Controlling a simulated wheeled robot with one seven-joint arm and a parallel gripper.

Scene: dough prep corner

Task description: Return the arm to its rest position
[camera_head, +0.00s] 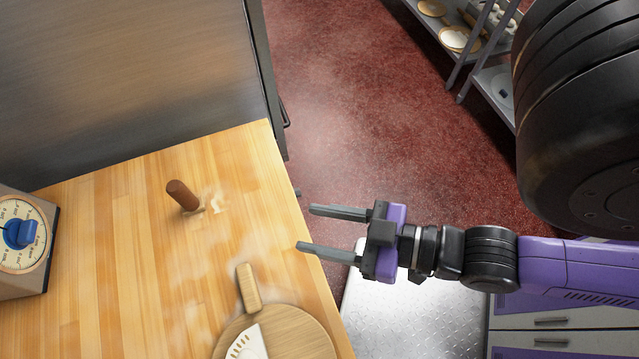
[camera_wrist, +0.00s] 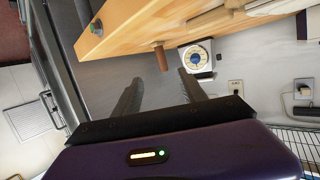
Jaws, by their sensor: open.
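My gripper (camera_head: 307,229) is open, with nothing between its two grey fingers. In the head view it hangs just past the right edge of the wooden table (camera_head: 120,245), its fingers pointing left toward the tabletop. In the wrist view the two fingers (camera_wrist: 158,88) are spread apart and empty. My purple arm stretches in from the right side of the head view.
A brown upright peg (camera_head: 182,195) stands on the floury table. A round wooden board (camera_head: 300,335) with a white item (camera_head: 248,345) lies near its front edge. A dial scale (camera_head: 25,240) is at left. Shelves (camera_head: 490,60) stand at back right. Red floor (camera_head: 370,110) is clear.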

